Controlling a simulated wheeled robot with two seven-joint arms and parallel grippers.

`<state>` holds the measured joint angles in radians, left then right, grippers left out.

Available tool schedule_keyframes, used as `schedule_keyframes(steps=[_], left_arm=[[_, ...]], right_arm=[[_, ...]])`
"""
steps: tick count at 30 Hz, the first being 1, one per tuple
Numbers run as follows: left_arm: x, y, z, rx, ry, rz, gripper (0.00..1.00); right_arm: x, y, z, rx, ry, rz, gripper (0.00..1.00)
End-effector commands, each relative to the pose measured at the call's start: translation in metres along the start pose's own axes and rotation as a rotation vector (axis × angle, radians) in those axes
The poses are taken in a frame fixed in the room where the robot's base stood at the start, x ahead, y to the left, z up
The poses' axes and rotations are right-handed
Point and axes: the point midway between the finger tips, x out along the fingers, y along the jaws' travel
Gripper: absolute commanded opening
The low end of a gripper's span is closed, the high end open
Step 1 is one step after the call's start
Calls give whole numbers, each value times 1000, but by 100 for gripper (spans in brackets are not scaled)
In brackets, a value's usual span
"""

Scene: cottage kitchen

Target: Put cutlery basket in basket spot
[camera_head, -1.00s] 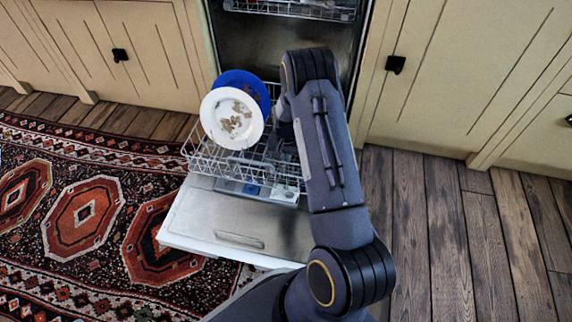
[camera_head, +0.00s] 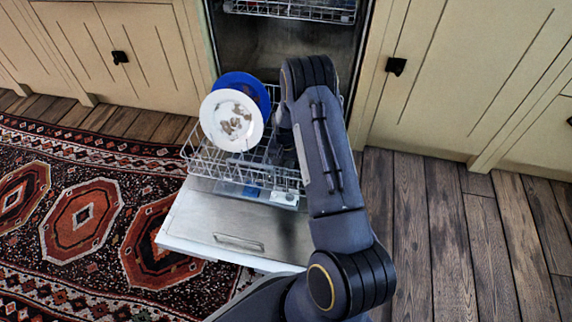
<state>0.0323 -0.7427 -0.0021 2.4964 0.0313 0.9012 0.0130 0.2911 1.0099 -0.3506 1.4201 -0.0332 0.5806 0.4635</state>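The lower dishwasher rack (camera_head: 208,165) is pulled out over the open dishwasher door (camera_head: 215,228). My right arm reaches over the right side of the rack. It hides much of that side, and its gripper is mostly hidden behind the arm, so I cannot see its fingers or whether it holds anything. A dark shape shows beside the arm in the rack, too unclear to name. I cannot make out the cutlery basket or its spot. My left gripper is not in view.
A white plate (camera_head: 231,120) with brown stains and a blue plate (camera_head: 243,86) stand in the rack's left part. The upper rack (camera_head: 290,10) is inside the dishwasher. Cream cabinets flank it. A patterned rug (camera_head: 80,220) lies left; wooden floor (camera_head: 455,240) is clear at right.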

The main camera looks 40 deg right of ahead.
Motion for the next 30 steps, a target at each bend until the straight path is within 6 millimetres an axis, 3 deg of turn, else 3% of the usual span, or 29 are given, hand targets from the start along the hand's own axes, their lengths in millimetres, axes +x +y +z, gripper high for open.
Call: schedule_keyframes(steps=[15,23,26,30], left_arm=[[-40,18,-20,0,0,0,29],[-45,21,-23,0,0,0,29],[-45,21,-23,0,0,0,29],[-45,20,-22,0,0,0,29]], right_arm=[[-102,-1,0,-1,2,-2,24],[-128,-1,1,-3,2,-10,24],[-154,-4,8,-15,3,-48,24],[-218,-8,35,-68,9,-151,24]])
